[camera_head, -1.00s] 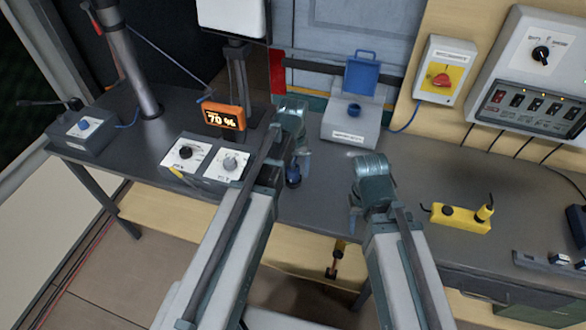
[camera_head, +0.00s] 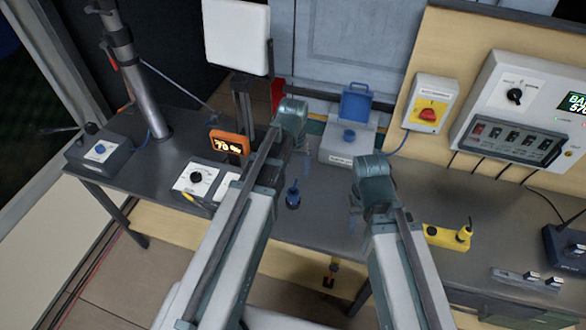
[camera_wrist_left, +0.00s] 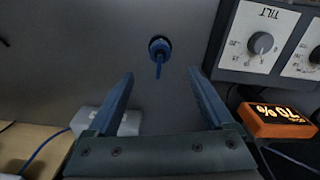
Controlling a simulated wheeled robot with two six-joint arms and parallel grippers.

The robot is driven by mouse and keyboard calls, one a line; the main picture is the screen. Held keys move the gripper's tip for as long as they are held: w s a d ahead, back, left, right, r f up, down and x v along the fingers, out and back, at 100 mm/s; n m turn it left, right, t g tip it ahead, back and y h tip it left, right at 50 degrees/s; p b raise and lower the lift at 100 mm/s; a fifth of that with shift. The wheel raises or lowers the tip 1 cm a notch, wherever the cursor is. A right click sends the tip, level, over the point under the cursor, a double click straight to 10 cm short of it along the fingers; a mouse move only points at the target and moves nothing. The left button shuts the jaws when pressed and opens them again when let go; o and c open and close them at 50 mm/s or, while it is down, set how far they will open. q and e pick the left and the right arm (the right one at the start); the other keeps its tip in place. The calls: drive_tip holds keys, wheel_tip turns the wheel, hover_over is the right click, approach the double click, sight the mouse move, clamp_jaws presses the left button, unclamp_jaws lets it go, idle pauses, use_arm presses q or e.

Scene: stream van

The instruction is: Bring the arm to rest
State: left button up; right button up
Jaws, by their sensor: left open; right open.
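My left gripper (camera_head: 302,148) hangs over the grey bench (camera_head: 320,215) in the head view. In the left wrist view its two blue fingers (camera_wrist_left: 160,80) stand apart with nothing between them.
An orange 70 % display (camera_head: 230,142) and a dial box (camera_head: 195,182) stand left. A grey box with a blue lid (camera_head: 345,145) stands behind the grippers. A yellow device (camera_head: 445,235) lies right. Wall switch boxes (camera_head: 430,102) are at the back right. A post (camera_head: 130,75) rises left.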

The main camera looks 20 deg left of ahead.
idle(0.3)
use_arm(q)
drive_tip(key=s+d+m+y, duration=0.1)
drive_tip(key=s+d+m, duration=0.4)
drive_tip(key=s+d, duration=0.5)
drive_tip(key=s, duration=0.4)
drive_tip(key=shift+d+m, duration=0.2)
drive_tip(key=shift+m, duration=0.1)
drive_tip(key=shift+c, duration=0.3)
